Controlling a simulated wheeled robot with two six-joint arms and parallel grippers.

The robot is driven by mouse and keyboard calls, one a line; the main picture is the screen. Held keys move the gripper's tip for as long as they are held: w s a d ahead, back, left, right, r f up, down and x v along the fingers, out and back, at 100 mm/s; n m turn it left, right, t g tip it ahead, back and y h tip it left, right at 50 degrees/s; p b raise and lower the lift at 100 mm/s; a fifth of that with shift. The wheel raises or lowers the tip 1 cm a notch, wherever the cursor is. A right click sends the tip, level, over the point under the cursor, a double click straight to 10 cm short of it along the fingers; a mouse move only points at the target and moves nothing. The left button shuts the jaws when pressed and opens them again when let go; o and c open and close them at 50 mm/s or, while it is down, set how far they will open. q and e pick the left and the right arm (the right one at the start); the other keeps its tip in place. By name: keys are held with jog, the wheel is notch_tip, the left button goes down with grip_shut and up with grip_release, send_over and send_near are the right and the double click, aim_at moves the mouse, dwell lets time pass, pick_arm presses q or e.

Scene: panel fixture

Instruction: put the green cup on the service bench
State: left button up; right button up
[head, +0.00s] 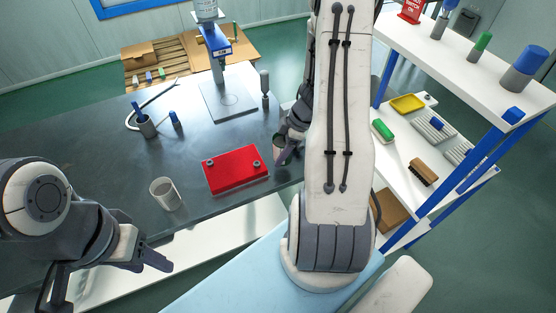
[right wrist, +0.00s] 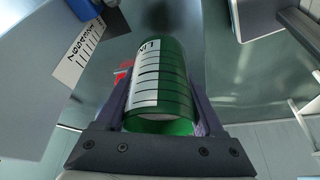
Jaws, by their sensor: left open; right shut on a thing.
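The green cup (right wrist: 165,82) has a white label with dark lines and lies between the fingers of my right gripper (right wrist: 160,112) in the right wrist view. In the head view my right gripper (head: 289,145) is shut on it at the right end of the dark-topped bench (head: 90,185). The cup (head: 278,148) is mostly hidden there by the gripper and arm. I cannot tell whether the cup touches the bench top. My left gripper (head: 155,262) is open and empty at the bench's front left.
A red panel (head: 235,169) lies on the bench, with a pale mug (head: 165,193) to its left. A press stand (head: 225,98) stands behind. A dark holder (head: 147,127) is at the back left. A white shelf rack (head: 455,55) with several items stands at right.

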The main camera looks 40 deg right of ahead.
jog(key=shift+w+a+f+b, duration=0.15)
jog(key=shift+f+b, duration=0.6)
jog(key=shift+f, duration=1.35)
jog(key=shift+f, duration=0.1)
jog(key=o, duration=1.4)
jog(key=shift+r, duration=0.45)
jog(key=p+v, duration=0.3)
jog(key=v, duration=0.8)
jog(key=shift+d+r+p, duration=0.15)
jog(key=shift+d+p, duration=0.05)
jog(key=shift+p, duration=0.1)
